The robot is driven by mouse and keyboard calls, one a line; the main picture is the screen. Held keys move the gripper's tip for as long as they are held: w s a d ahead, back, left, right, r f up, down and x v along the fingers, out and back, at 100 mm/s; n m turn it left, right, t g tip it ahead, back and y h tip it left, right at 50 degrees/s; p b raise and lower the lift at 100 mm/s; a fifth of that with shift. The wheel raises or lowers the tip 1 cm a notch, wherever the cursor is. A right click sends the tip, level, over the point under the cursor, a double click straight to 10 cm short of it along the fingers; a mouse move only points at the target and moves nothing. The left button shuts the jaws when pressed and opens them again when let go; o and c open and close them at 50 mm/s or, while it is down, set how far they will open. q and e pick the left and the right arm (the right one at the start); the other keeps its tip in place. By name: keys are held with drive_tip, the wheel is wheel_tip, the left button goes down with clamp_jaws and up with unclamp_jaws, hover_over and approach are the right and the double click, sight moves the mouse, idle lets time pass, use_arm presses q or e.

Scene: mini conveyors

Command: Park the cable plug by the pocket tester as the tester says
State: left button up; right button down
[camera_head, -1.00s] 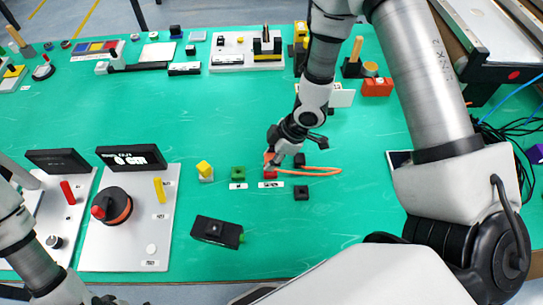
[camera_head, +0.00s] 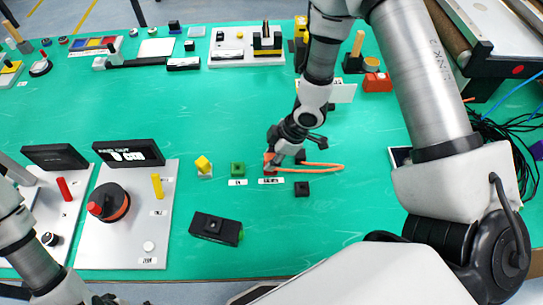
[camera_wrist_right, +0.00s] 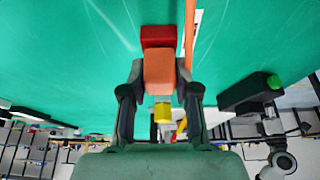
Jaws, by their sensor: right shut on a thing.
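The orange cable plug (camera_wrist_right: 159,72) is between the fingers of my right gripper (camera_head: 276,160), which is shut on it. In the right wrist view the plug overlaps a red block (camera_wrist_right: 157,37); whether they touch I cannot tell. The plug's orange cable (camera_head: 318,165) runs off to the right across the mat. A black box with a green end (camera_head: 215,228), apparently the pocket tester, lies nearer the front and to the left; no reading is legible on it. My left arm enters at lower left, its gripper at the bottom edge too cut off to judge.
A yellow block (camera_head: 203,165) and a green block (camera_head: 238,170) stand left of the red one, with small labels before them. A small black block (camera_head: 302,189) stands to the right.

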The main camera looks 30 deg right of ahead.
drive_tip(key=shift+f, duration=0.25)
drive_tip(key=c, duration=0.8)
unclamp_jaws()
drive_tip(key=shift+r, duration=0.15)
drive_tip(key=v, duration=0.7)
drive_tip(key=shift+s+d+r, duration=0.1)
